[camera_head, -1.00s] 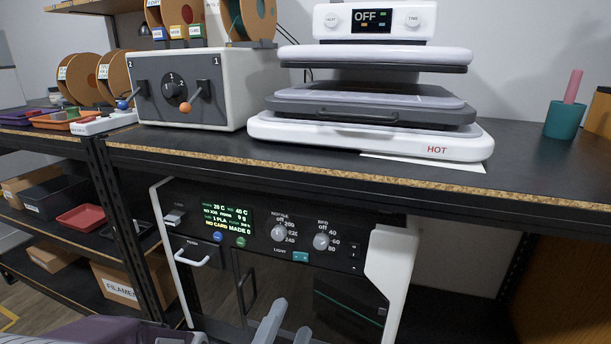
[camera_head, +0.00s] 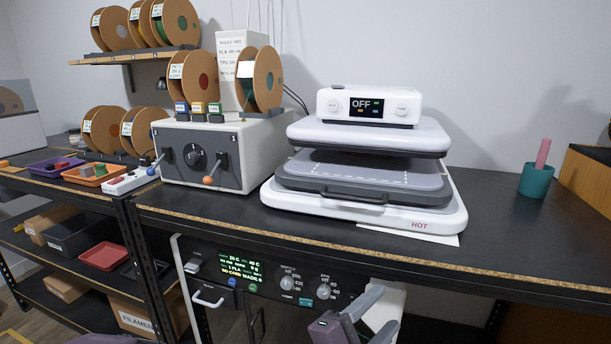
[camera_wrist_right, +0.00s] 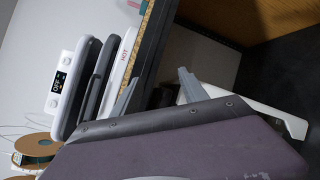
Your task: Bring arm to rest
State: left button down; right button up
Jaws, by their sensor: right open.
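My right gripper (camera_head: 388,308) comes in at the bottom of the head view, in front of the machine under the bench. Its two grey fingers are spread apart with nothing seen between them. In the right wrist view its fingers (camera_wrist_right: 157,88) also stand apart and empty, with the heat press (camera_wrist_right: 85,85) beyond them, turned sideways. In the head view the heat press (camera_head: 375,211) stands on the bench, its display (camera_head: 368,106) reading OFF. Its upper plate is raised above the lower one. My left gripper is not in view.
The black bench (camera_head: 500,225) has a chipboard front edge. Below it is the machine (camera_head: 270,283) with dials and a lit screen. A grey switch box (camera_head: 240,177) and spools stand left of the press. A teal cup (camera_head: 536,181) stands to the right.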

jog(key=s+d+r+m+g+h+p, duration=0.2)
jog(key=d+r+m+g+p, duration=0.2)
jog(key=d+r+g+p, duration=0.45)
jog(key=s+d+r+m+g+y+p, duration=0.2)
jog(key=s+d+m+g+y+p, duration=0.6)
jog(key=s+p, duration=0.6)
pick_arm(q)
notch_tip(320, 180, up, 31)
jog(key=p, duration=0.5)
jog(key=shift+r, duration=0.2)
pick_arm(e)
jog(key=w+a+f+m+t+y, duration=0.3)
jog(key=w+a+y, duration=0.4)
jog(key=a, duration=0.4)
jog(key=shift+w+a+f+m+t, duration=0.15)
jog(key=shift+w+f+m+t, duration=0.15)
jog(key=shift+w+f+t, duration=0.6)
jog(key=shift+s+r, duration=0.1)
jog(key=shift+r, duration=0.1)
